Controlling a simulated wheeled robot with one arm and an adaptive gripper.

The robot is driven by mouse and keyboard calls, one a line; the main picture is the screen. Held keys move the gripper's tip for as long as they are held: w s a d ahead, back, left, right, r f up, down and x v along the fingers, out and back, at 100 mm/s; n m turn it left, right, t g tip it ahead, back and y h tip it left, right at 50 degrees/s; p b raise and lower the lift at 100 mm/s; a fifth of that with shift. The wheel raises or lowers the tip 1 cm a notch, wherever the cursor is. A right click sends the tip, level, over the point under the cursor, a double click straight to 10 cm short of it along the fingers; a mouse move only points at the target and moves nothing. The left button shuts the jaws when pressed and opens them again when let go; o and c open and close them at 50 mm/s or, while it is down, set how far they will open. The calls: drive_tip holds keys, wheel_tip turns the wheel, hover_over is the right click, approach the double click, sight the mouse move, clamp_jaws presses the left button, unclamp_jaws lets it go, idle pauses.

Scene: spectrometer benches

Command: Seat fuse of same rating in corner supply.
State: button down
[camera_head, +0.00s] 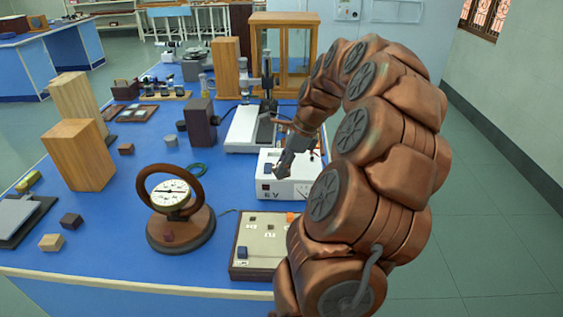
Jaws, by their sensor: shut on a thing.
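The white supply box (297,188) stands at the right side of the blue bench, with dark marks on its front face. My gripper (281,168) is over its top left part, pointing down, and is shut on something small. A small blue piece (269,169) shows right beside the fingertips; I cannot tell whether it is in them or part of the box. A pale board (262,262) with a dark frame lies in front, with small slots, a blue block (242,253) and an orange piece (291,216). My arm hides the board's right side and part of the supply.
A round dial meter (171,194) on a wooden base stands left of the board. A white instrument (243,133) with a column stands behind the supply. Bare blue bench top (110,235) shows at front left.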

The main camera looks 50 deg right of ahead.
drive_tip(key=shift+s+a+r, duration=0.15)
drive_tip(key=shift+s+r, duration=0.05)
drive_tip(key=shift+r+p, duration=0.55)
drive_tip(key=shift+r, duration=0.7)
drive_tip(key=shift+s, duration=0.1)
